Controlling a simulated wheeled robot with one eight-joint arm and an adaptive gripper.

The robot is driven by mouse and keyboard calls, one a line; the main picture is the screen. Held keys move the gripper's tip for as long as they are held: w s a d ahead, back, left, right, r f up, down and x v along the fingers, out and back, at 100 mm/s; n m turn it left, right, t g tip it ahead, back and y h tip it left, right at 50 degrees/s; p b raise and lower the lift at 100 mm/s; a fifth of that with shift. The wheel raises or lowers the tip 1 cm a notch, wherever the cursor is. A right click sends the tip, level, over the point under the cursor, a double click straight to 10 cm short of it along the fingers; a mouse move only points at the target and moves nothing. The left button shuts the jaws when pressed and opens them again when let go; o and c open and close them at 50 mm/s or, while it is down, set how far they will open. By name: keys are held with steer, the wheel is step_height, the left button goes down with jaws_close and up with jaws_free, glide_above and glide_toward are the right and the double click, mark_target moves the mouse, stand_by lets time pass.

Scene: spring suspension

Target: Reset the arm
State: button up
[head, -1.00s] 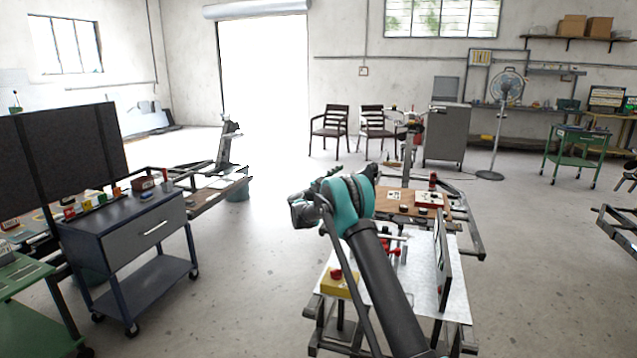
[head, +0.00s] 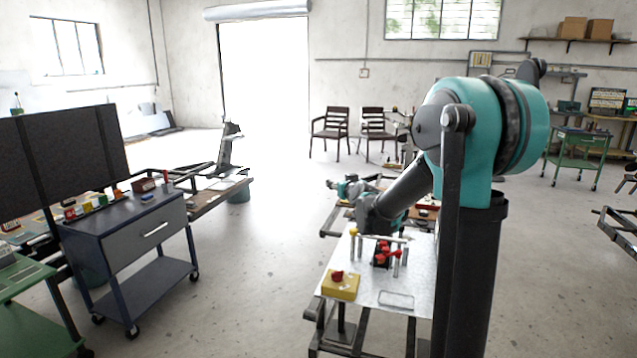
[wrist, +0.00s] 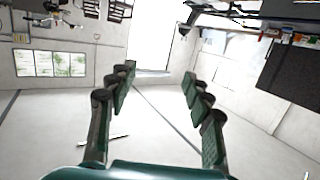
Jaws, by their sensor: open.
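My gripper (wrist: 157,78) is open in the wrist view. Its two teal-and-black fingers are well apart, with nothing between them. In the head view my teal and black arm rises at the right and bends down to the left. Its far end lies above the back of the metal-topped workbench (head: 365,285); the fingers are too small there to make out clearly.
On the workbench are a yellow box with a red button (head: 341,284) and a red clamp-like part (head: 386,253). A dark blue drawer cart (head: 150,240) stands left. Open floor (head: 250,290) lies between. Two chairs (head: 331,130) stand behind.

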steer(key=s+d+f+m+g+h, duration=0.1)
steer(key=s+d+f+g, duration=0.2)
steer(key=s+f, duration=0.5)
steer(key=s+d+f+g+h, duration=0.1)
steer(key=s+d+f+g, duration=0.3)
steer(key=s, duration=1.6)
steer(key=s+d+f+m+g+h, duration=0.1)
steer(key=s+d+f+g, duration=0.3)
steer(key=s+f, duration=0.8)
steer(key=s, duration=0.3)
steer(key=shift+d+f+m+h, duration=0.2)
steer(key=shift+d+m+h, duration=0.1)
steer(key=shift+d, duration=0.05)
